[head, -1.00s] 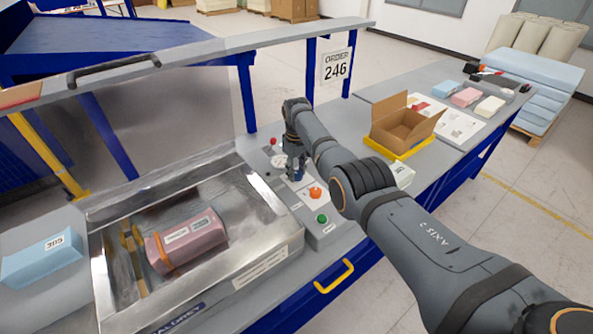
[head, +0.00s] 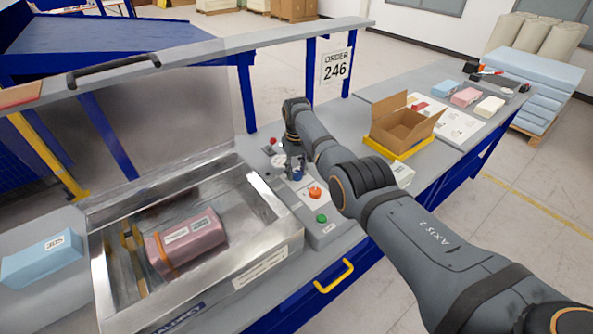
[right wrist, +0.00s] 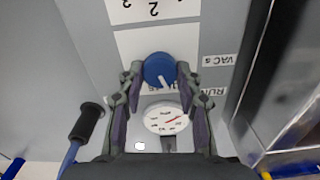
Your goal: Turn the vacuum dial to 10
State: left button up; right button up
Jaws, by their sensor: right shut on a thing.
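The blue vacuum dial (right wrist: 159,68) sits on a white plate on the control panel, beside a label reading VAC (right wrist: 217,60). Its white pointer line points toward the bottom of the right wrist view, slightly right. My right gripper (right wrist: 159,73) is shut on the dial, one finger on each side. The scale around the dial is mostly hidden by the fingers, so I cannot read its setting. In the head view my right gripper (head: 296,170) reaches down onto the panel and hides most of the dial. My left gripper is not in view.
A round gauge (right wrist: 166,118) with a red needle lies near the dial. An orange button (head: 314,193) and green button (head: 321,218) stand on the panel. The open metal chamber (head: 262,235) holds a pink wrapped block (head: 190,242). A cardboard box (head: 400,125) stands to the right.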

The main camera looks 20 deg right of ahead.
aim_at(297, 172)
jog(key=o, duration=1.1)
jog(key=shift+o, duration=0.2)
jog(key=shift+r, duration=0.1)
notch_tip(297, 172, up, 12)
